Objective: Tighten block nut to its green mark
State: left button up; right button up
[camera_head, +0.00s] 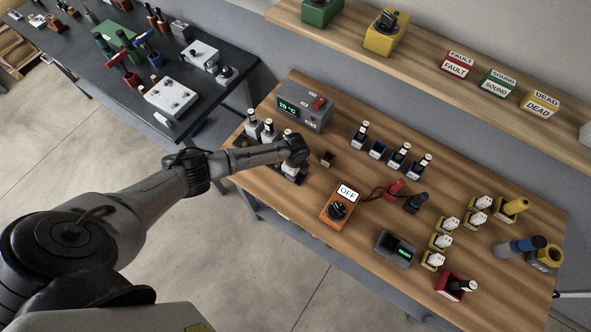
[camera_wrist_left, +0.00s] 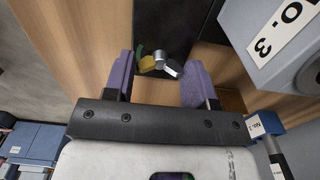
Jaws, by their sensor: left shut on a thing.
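In the left wrist view, the block nut (camera_wrist_left: 160,62) has a silver centre, a pale wing on its right and a yellow part on its left. It sits on a dark block (camera_wrist_left: 165,20), whose end shows between the fingers. A small green mark (camera_wrist_left: 140,51) shows at the nut's upper left; the yellow part lies just below it. My left gripper (camera_wrist_left: 158,72) has its purple-padded fingers on either side of the nut and is shut on it. In the head view, my left gripper (camera_head: 296,150) is over the dark block (camera_head: 291,173), which the arm partly hides. My right gripper is not in view.
A grey labelled body (camera_wrist_left: 280,35) stands close right of the fingers. In the head view, a grey temperature box (camera_head: 305,105) stands behind the gripper, and an orange switch box (camera_head: 338,207) marked OFF lies to its right.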

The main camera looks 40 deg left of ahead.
pick_arm(q)
jog(key=shift+r, duration=0.1)
jog(key=o, duration=0.9)
jog(key=shift+o, duration=0.2)
notch_tip(320, 180, up, 14)
dwell(0.4)
